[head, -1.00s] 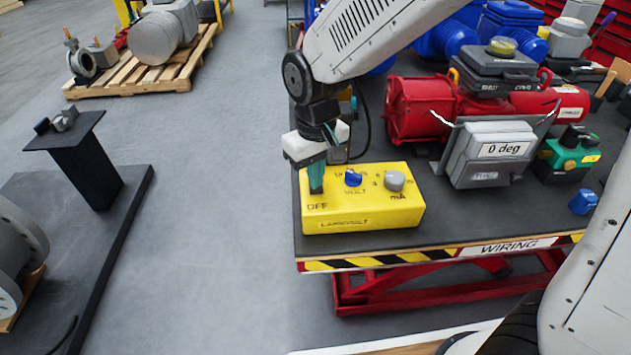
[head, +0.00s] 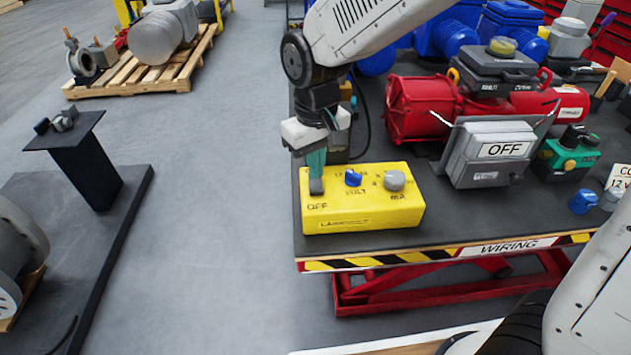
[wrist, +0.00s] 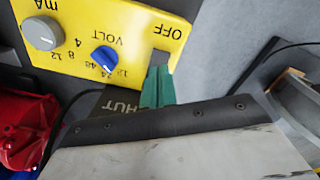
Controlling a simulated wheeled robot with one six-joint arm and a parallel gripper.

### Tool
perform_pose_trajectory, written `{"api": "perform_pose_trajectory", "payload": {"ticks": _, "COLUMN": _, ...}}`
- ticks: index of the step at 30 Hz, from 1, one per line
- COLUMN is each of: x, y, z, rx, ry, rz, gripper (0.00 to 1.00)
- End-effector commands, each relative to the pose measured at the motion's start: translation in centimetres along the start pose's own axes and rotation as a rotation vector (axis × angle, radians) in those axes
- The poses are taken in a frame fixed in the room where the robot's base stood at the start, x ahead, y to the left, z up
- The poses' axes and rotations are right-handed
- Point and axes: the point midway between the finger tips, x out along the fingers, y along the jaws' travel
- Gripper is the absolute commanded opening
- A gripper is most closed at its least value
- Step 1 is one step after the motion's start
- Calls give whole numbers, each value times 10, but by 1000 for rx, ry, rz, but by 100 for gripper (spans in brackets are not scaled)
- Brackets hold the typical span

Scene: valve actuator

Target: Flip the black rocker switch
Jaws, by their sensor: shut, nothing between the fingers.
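The yellow box (head: 360,222) sits at the front left corner of the bench, with a blue knob (head: 353,178) and a grey knob (head: 394,181) on its top. "OFF" is printed near its left end. My gripper (head: 316,188) points down with its green fingers together at the box's left end, just behind the "OFF" print. In the wrist view the fingertips (wrist: 157,80) meet a dark rocker switch (wrist: 160,59) beside the "OFF" print. The fingers hide part of the switch, and I cannot tell which way it is tipped. The fingers hold nothing.
A grey display box (head: 490,165) reading "OFF" stands to the right, with a red actuator (head: 422,108) behind it. A green device (head: 570,150) and a blue cap (head: 583,201) are farther right.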

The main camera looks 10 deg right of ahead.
Motion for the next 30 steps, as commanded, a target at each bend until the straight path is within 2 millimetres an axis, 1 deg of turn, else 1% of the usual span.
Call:
{"api": "perform_pose_trajectory", "payload": {"ticks": 3, "x": -11, "y": 0, "z": 0, "rx": 0, "ry": 2, "rz": 0, "gripper": 0}}
{"api": "perform_pose_trajectory", "payload": {"ticks": 13, "x": -34, "y": 0, "z": 0, "rx": 0, "ry": 1, "rz": 0, "gripper": 0}}
{"api": "perform_pose_trajectory", "payload": {"ticks": 17, "x": -37, "y": 0, "z": 0, "rx": 0, "ry": 0, "rz": 0, "gripper": 0}}
{"api": "perform_pose_trajectory", "payload": {"ticks": 30, "x": -37, "y": 0, "z": 2, "rx": 0, "ry": -7, "rz": 0, "gripper": 0}}
